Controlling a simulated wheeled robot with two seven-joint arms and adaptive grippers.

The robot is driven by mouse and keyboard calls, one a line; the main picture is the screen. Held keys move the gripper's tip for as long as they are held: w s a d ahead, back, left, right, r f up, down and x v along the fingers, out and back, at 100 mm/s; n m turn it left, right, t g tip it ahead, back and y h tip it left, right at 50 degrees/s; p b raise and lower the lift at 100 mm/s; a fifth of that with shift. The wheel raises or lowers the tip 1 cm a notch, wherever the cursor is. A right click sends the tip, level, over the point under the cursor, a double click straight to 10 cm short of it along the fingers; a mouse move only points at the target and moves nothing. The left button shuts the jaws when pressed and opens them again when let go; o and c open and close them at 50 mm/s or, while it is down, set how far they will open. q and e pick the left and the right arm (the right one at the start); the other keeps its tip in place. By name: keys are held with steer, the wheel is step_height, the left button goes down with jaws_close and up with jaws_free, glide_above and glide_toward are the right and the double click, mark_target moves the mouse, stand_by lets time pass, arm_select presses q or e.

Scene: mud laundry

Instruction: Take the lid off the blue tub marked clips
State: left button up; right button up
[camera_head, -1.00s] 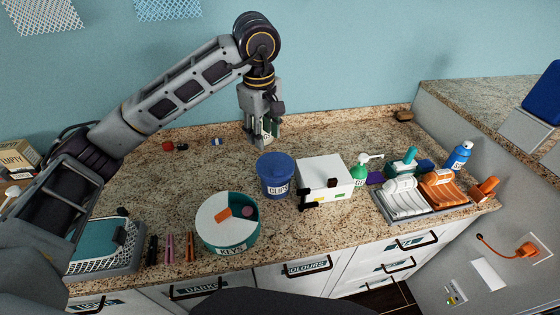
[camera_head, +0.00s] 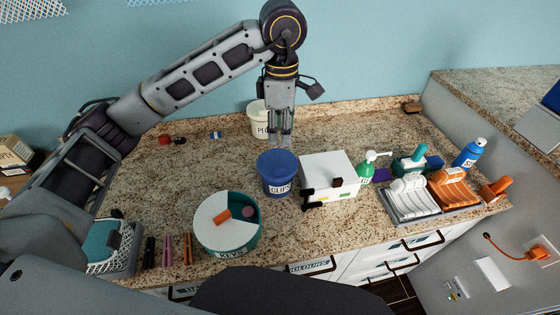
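The blue tub marked clips (camera_head: 276,182) stands upright on the counter near the middle, with its blue lid (camera_head: 277,161) on top. My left gripper (camera_head: 280,143) points down from above, at the tub's far side in the picture. Its fingers look parted, with nothing visible between them. The fingertips appear close to the lid's back edge; I cannot tell if they touch it. My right gripper is not in view.
A white tub (camera_head: 259,120) stands behind my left gripper. A white box (camera_head: 329,172) is close to the right of the blue tub, and a round teal-and-white container (camera_head: 227,222) is at front left. The counter left of the tub is mostly clear.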

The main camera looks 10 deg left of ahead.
arm_select(q)
steer(key=shift+s+n, duration=0.15)
steer(key=shift+n, duration=2.15)
steer(key=p, duration=0.1)
glide_above(281, 169)
steer(key=shift+s+f, duration=0.15)
steer(key=shift+f, duration=4.1)
steer(key=shift+f+p, duration=0.15)
steer(key=shift+p, duration=0.15)
steer(key=shift+f+p, duration=0.7)
steer(key=shift+f, duration=0.55)
steer(key=shift+w+f, duration=0.2)
steer(key=shift+f, duration=1)
